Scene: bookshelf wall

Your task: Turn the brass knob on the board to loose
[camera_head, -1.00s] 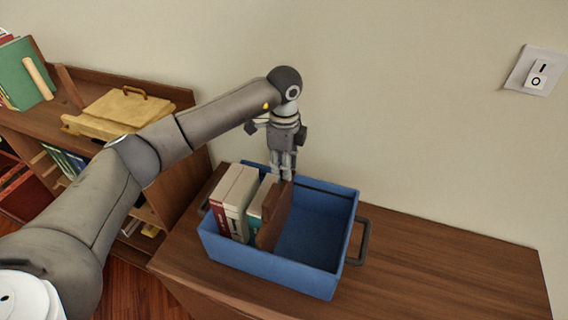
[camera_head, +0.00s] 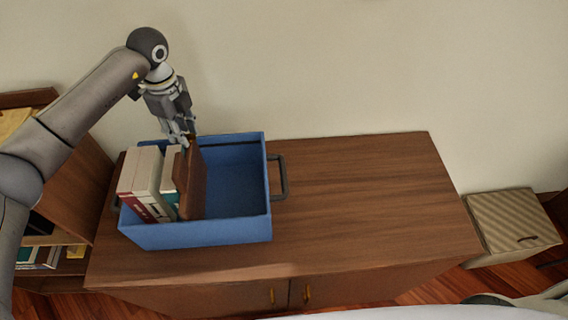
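A brown upright board (camera_head: 193,180) stands inside the blue bin (camera_head: 200,236), against the right side of a row of books (camera_head: 148,180). My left gripper (camera_head: 183,142) points down at the top edge of this board. Its fingers look close together, but I cannot tell whether they grip the board or only touch it. I see no brass knob on the board; it may be hidden by the gripper or too small to make out. My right gripper is not in view.
The bin stands on a wooden cabinet (camera_head: 350,200) and has a dark side handle (camera_head: 280,178). The cabinet top right of the bin is clear. A striped box (camera_head: 510,222) stands on the right, shelves on the left. The wall is behind.

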